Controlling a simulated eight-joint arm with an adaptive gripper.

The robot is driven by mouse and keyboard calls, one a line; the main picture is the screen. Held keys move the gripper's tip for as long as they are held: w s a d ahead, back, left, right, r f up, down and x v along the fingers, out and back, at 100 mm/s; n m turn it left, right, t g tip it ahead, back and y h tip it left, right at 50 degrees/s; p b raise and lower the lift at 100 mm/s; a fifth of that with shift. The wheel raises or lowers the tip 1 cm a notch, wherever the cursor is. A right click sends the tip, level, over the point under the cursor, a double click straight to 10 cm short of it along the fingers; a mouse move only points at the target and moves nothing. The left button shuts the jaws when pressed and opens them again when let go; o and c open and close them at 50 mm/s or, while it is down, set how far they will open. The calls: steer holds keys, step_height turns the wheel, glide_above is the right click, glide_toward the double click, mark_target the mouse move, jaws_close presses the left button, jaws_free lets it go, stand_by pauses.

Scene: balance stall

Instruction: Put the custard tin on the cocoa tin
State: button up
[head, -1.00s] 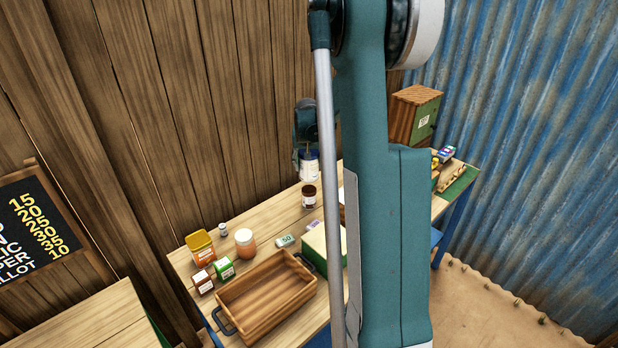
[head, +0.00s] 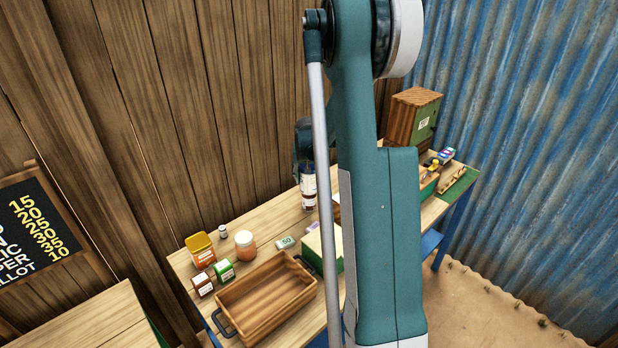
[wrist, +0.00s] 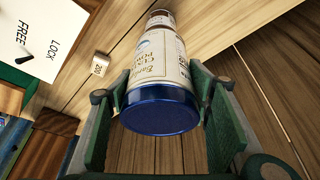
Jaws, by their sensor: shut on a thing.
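The custard tin (wrist: 162,75), with a blue lid and a pale label, is between the fingers of my gripper (wrist: 158,88) in the wrist view. My gripper is shut on it. In the head view the tin (head: 308,182) hangs upright below my gripper (head: 306,163). The cocoa tin, a small brown container with a white label (head: 309,201), is directly under it on the table. It also shows past the tin's far end in the wrist view (wrist: 161,19). I cannot tell whether the two touch. My arm partly hides this area in the head view.
A wooden cabinet (head: 402,117) stands at the back right.

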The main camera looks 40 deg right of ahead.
steer(key=shift+f, duration=0.25)
steer(key=shift+f, duration=0.15)
steer(key=o, duration=1.1)
steer(key=shift+o, duration=0.2)
steer(key=v, duration=1.2)
steer(key=shift+a+r, duration=0.1)
steer(key=shift+r, duration=0.1)
